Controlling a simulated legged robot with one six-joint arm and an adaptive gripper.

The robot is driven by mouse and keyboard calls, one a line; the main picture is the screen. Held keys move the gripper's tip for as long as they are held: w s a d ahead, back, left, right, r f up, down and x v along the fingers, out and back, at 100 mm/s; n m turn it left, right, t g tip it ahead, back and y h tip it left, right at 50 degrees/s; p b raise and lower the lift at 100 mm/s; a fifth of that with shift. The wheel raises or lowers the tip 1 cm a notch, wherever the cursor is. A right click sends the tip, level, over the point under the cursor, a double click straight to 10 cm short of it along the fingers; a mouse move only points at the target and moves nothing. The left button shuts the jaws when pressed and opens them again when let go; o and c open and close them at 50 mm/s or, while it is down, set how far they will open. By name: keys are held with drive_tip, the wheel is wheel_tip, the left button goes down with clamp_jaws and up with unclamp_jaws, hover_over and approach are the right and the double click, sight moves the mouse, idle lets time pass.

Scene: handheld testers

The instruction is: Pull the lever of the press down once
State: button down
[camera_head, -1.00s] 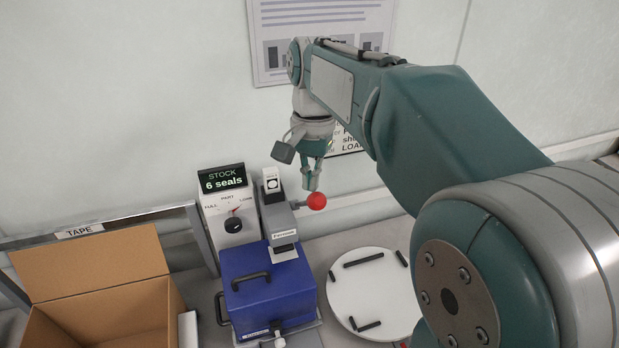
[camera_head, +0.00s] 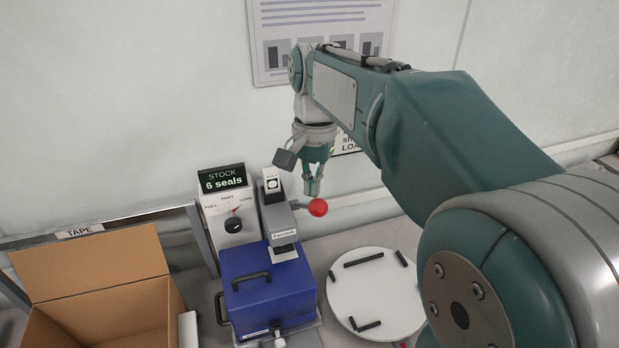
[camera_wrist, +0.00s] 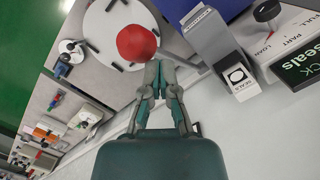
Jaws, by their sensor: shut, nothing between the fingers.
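The press (camera_head: 279,227) is a grey upright column behind a blue box (camera_head: 268,288) with a black handle. Its lever ends in a red ball knob (camera_head: 318,207) that sticks out to the right. My gripper (camera_head: 312,194) is shut and empty, pointing down just above the red knob in the head view. In the wrist view the red knob (camera_wrist: 136,42) lies just beyond and left of my fingertips (camera_wrist: 160,64). I cannot tell whether the fingers touch it. The press column (camera_wrist: 215,45) shows at upper right there.
A stock panel (camera_head: 230,208) reading "6 seals", with a dial, stands left of the press. An open cardboard box (camera_head: 92,262) is at the far left. A white round plate (camera_head: 375,300) with several black bars lies to the right.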

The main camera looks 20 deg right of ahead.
drive_tip(key=s+f, duration=0.5)
drive_tip(key=s, duration=0.1)
drive_tip(key=shift+s, duration=0.2)
idle(7.2)
